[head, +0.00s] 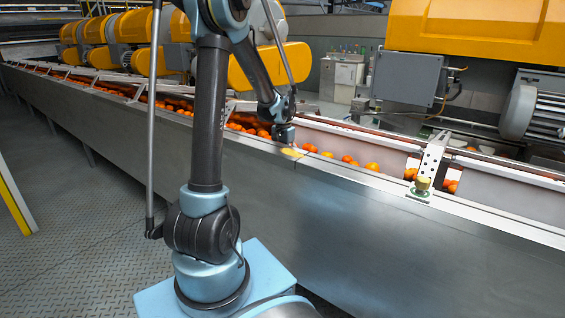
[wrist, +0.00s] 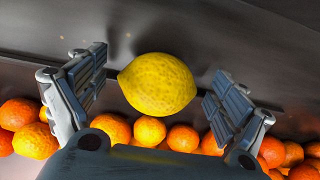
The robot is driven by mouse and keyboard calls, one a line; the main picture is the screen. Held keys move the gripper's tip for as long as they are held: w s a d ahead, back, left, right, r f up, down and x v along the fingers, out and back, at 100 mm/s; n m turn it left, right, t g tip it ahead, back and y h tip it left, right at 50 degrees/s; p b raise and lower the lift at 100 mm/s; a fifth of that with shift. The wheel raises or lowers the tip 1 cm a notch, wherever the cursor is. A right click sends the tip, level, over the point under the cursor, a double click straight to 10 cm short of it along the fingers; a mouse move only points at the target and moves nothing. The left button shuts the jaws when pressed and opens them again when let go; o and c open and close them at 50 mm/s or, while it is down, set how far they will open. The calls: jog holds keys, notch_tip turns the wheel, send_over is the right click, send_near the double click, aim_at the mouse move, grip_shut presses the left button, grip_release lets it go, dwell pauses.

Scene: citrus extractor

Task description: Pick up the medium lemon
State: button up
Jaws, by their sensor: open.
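A yellow lemon (wrist: 158,84) lies on a grey metal surface in the wrist view, lengthwise across the picture. My gripper (wrist: 158,92) is open, with one finger on each side of the lemon and a gap visible on both sides. In the head view, my gripper (head: 284,140) is at the machine's metal ledge, and a yellow lemon (head: 292,153) shows just below it on the ledge. Its far side is hidden from the head camera.
Several oranges (wrist: 150,130) lie in the trough beside the lemon. The metal ledge (head: 340,178) runs along the machine's front. A grey box (head: 408,78) and yellow housings (head: 480,30) stand behind the trough.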

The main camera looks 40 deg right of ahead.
jog(key=c, duration=1.2)
jog(key=shift+c, duration=0.2)
